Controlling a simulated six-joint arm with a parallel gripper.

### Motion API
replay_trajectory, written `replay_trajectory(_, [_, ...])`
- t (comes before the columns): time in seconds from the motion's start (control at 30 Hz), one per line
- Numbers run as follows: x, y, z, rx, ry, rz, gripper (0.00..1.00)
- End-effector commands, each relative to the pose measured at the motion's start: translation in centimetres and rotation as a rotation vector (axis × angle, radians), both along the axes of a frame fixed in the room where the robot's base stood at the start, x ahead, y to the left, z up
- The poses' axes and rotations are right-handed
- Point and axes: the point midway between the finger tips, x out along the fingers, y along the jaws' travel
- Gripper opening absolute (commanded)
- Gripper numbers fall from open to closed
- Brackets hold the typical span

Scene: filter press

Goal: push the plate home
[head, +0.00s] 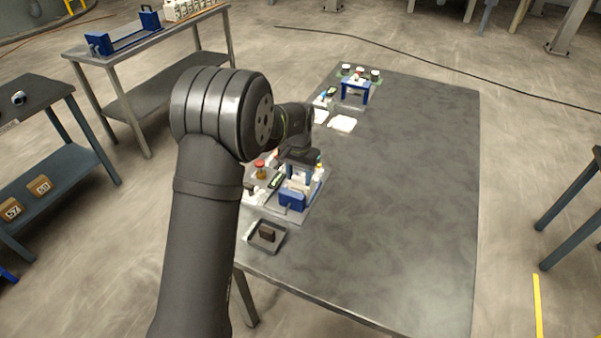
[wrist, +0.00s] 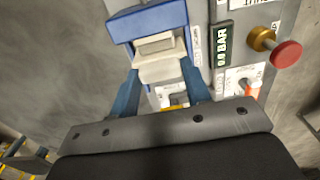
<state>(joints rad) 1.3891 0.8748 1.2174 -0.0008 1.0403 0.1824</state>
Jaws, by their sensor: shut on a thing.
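The filter press, with its blue frame (wrist: 150,20), is at the top of the wrist view. In the head view its blue end block (head: 292,199) stands on a grey base near the left edge of the table. My gripper (wrist: 163,82) has a blue finger on each side of a pale plate (wrist: 160,69) and is shut on it. Another pale block face (wrist: 156,44) shows just beyond it, inside the frame. I cannot tell whether the two touch. In the head view my gripper (head: 300,172) is over the press, and my wrist partly hides the plate.
Beside the press are a display reading BAR (wrist: 222,45), a red knob (wrist: 286,54) and an orange-tipped lever (wrist: 251,88). A small tray (head: 280,245) holds a dark block (head: 267,234). A second blue frame (head: 355,88) stands at the table's far end. The table's right side is clear.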

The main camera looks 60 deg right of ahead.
Motion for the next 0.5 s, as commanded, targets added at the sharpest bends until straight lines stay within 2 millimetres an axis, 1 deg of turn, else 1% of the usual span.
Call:
replay_trajectory(0.03, [0.02, 0.44, -0.12, 0.015, 0.001, 0.0, 0.03])
replay_trajectory(0.13, [0.02, 0.51, -0.14, 0.017, 0.002, 0.0, 0.03])
replay_trajectory(0.17, [0.02, 0.52, -0.14, 0.018, 0.002, 0.0, 0.49])
replay_trajectory(0.2, [0.02, 0.49, -0.13, 0.017, 0.002, 0.0, 0.57])
replay_trajectory(0.23, [0.02, 0.47, -0.12, 0.016, 0.001, 0.0, 0.63])
replay_trajectory(0.27, [0.02, 0.45, -0.12, 0.016, 0.001, 0.0, 0.65])
replay_trajectory(0.5, [0.01, 0.32, -0.07, 0.012, 0.001, 0.0, 0.65])
